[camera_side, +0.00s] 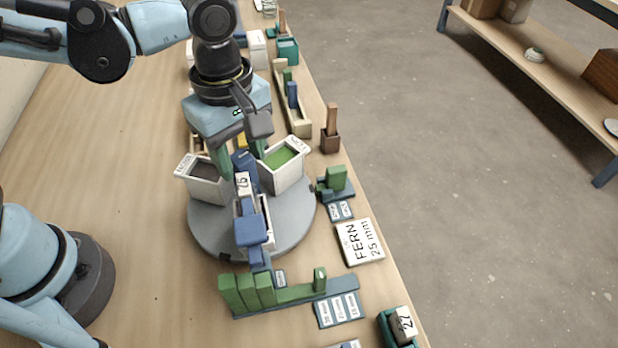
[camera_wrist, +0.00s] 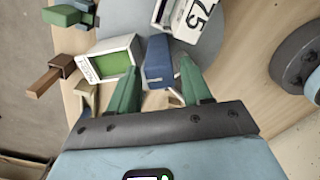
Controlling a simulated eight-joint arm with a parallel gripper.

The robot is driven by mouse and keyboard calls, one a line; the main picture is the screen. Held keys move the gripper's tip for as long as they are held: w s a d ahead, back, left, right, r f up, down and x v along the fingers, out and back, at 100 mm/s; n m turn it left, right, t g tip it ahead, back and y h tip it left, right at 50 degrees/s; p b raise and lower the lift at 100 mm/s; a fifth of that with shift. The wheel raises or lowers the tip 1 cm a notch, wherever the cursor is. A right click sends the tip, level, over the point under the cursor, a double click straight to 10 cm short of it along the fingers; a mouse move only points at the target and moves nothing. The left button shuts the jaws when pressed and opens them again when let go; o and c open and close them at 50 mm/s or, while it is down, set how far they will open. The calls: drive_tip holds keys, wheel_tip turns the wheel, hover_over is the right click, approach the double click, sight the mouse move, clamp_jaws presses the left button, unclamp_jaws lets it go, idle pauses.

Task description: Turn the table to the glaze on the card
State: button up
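The card (camera_side: 360,242) lies at the table's right edge and reads "FERN 25 mm". The round grey turntable (camera_side: 205,238) carries white buckets. One bucket (camera_side: 286,176) holds green glaze and sits at the right; it also shows in the wrist view (camera_wrist: 112,64). Another bucket (camera_side: 203,188) with dark contents sits at the left. My gripper (camera_side: 240,162) has green fingers spread above the turntable. A blue upright piece (camera_wrist: 158,62) lies between or just beyond the fingertips; contact is unclear.
A green stepped block set (camera_side: 270,292) stands in front of the turntable, with a label plate (camera_side: 340,309) beside it. A small green block stand (camera_side: 335,180), a brown block (camera_side: 330,138) and a long tray (camera_side: 295,115) line the right edge. The left tabletop is clear.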

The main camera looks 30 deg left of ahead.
clamp_jaws()
drive_tip(key=m, duration=0.5)
drive_tip(key=shift+m, duration=1.5)
drive_tip(key=shift+m, duration=0.9)
drive_tip(key=m, duration=0.6)
